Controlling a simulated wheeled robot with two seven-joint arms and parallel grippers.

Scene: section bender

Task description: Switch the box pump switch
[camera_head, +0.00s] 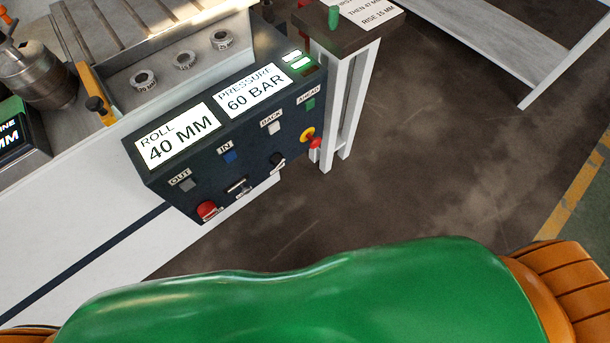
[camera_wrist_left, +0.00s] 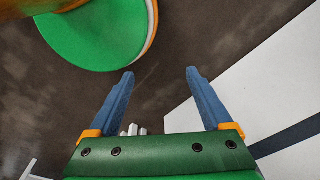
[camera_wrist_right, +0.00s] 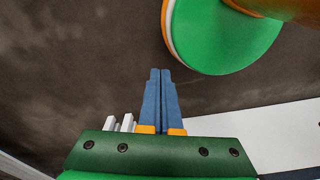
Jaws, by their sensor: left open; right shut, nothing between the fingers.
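A dark control box (camera_head: 222,143) hangs on the front of the machine in the head view. Its lower row holds a red button (camera_head: 207,209), a small metallic switch (camera_head: 239,188), a black knob or switch (camera_head: 278,161) and a red-and-yellow control (camera_head: 310,138). The labels below them are too small to read, so I cannot tell which is the pump switch. My left gripper (camera_wrist_left: 160,72) is open and empty over the floor in the left wrist view. My right gripper (camera_wrist_right: 160,72) is shut and empty in the right wrist view. Neither gripper shows in the head view.
The box also carries ROLL 40 MM and PRESSURE 60 BAR displays (camera_head: 252,91) and square OUT, IN, BACK and AHEAD buttons. A small stand (camera_head: 345,100) with a green-handled item on top is right of the box. The floor (camera_head: 430,150) in front is clear.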

